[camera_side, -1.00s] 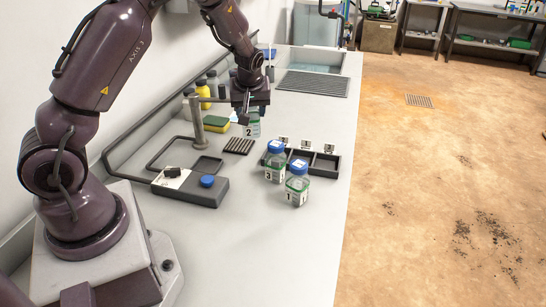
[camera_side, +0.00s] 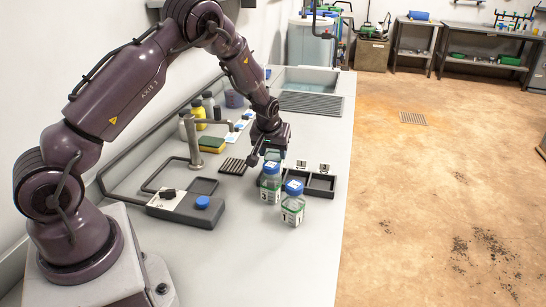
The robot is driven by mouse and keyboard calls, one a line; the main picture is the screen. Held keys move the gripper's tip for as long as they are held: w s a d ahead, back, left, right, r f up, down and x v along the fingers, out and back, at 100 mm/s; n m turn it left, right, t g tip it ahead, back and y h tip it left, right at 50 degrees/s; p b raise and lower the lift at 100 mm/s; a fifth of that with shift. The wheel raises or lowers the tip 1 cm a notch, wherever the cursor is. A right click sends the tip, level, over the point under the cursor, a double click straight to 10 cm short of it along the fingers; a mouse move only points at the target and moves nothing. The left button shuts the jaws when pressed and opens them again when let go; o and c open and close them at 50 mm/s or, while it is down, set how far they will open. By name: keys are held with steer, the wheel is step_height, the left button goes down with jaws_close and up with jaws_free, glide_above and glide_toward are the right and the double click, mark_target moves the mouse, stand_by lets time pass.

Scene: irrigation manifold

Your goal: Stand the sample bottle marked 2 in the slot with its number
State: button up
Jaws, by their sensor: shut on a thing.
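My gripper (camera_side: 268,150) points down over the left end of the dark slotted rack (camera_side: 321,186). It is shut on the sample bottle marked 2 (camera_side: 275,155), a clear bottle with pale green contents. Its lower part and number are hidden behind bottle 3, so I cannot tell whether it is in a slot or above it. Bottle 3 (camera_side: 270,185), blue-capped, stands in front of the rack's left end. Bottle 1 (camera_side: 293,205), also blue-capped, stands nearer on the bench. Two small number cards (camera_side: 314,168) show behind the rack; their digits are too small to read.
A post with a side arm (camera_side: 194,150), a sponge (camera_side: 212,144) and several bottles (camera_side: 199,113) stand further back left. The bench is clear at front right.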

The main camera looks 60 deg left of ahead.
steer(key=shift+f, duration=1)
steer(key=o, duration=1)
steer(key=shift+f, duration=0.15)
steer(key=s+d+r+m+h, duration=0.1)
steer(key=s+d+r, duration=0.2)
steer(key=r, duration=0.4)
steer(key=s+d+r+t, duration=0.1)
steer(key=s+d+r, duration=0.15)
steer(key=r, duration=0.35)
steer(key=s+d+r+m+h, duration=0.1)
steer(key=s+d+r, duration=0.1)
steer(key=d+r, duration=0.35)
steer(key=s+d+r+m, duration=0.2)
steer(key=s+d+r, duration=0.1)
steer(key=s, duration=0.3)
steer(key=s+d+r+m+t, duration=0.1)
steer(key=s+d+r+m, duration=0.1)
steer(key=s, duration=0.5)
steer(key=s+d+r+m+h, duration=0.1)
steer(key=s+d+r+m, duration=0.2)
steer(key=s+d+r, duration=0.1)
steer(key=shift+s+d+r, duration=0.1)
steer(key=shift+s+r, duration=0.2)
steer(key=shift+s, duration=0.35)
steer(key=shift+s+d+r, duration=0.1)
steer(key=shift+s+r, duration=0.15)
steer(key=shift+s, duration=0.35)
